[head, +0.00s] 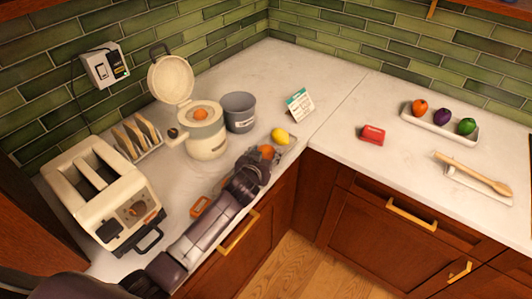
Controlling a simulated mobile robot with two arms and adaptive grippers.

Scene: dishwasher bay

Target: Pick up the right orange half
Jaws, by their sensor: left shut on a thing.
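An orange half (267,151) is at the tip of my left gripper (270,157), near the front edge of the counter. The gripper is shut on it; the fingers are small in the view and partly hidden by the wrist. Another orange piece (200,113) sits on top of the cream juicer (207,143), whose round lid (171,80) stands open. My right gripper is not in view.
A yellow lemon (280,135) lies just behind the gripper. A grey pot (239,112), a price card (300,104), a toast rack (138,141) and a toaster (100,190) stand around. A red box (372,135) and a fruit tray (439,127) are on the right counter.

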